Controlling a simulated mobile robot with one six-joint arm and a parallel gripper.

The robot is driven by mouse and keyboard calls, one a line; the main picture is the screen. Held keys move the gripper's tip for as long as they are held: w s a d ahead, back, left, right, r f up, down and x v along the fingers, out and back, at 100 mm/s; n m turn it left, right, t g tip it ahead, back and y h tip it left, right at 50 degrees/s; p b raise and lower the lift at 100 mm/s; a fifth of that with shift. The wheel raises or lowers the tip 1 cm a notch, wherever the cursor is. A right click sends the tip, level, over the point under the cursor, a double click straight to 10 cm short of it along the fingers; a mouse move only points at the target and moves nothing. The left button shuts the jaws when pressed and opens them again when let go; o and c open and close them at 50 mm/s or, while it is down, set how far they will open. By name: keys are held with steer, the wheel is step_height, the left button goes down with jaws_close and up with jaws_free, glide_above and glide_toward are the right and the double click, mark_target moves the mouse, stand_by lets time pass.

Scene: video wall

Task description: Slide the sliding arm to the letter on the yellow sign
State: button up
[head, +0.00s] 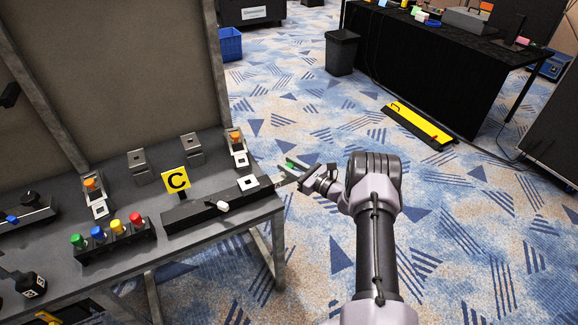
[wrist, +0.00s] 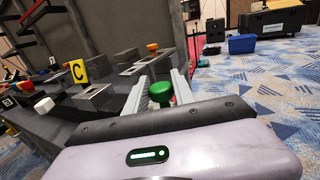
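The yellow sign (head: 176,181) bears a black letter C and stands upright behind the black slider rail (head: 190,217). It also shows in the wrist view (wrist: 78,71). The sliding arm's pale knob (head: 222,206) sticks out from the front of the rail, to the right of the sign; it also shows at the left of the wrist view (wrist: 43,104). My gripper (head: 286,172) is off the desk's right end, apart from the knob. In the wrist view its two fingers (wrist: 157,92) stand apart. A green rounded piece shows by the fingers; I cannot tell whether it belongs to my gripper.
A row of coloured buttons (head: 112,238) stands left of the rail. Switch boxes with orange tops, one at the right (head: 236,141), stand behind it. A grey panel (head: 125,70) rises at the back. The carpet right of the desk is clear near my arm.

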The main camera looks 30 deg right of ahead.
jaws_close()
steer(key=shift+f, duration=0.1)
stand_by(0.9)
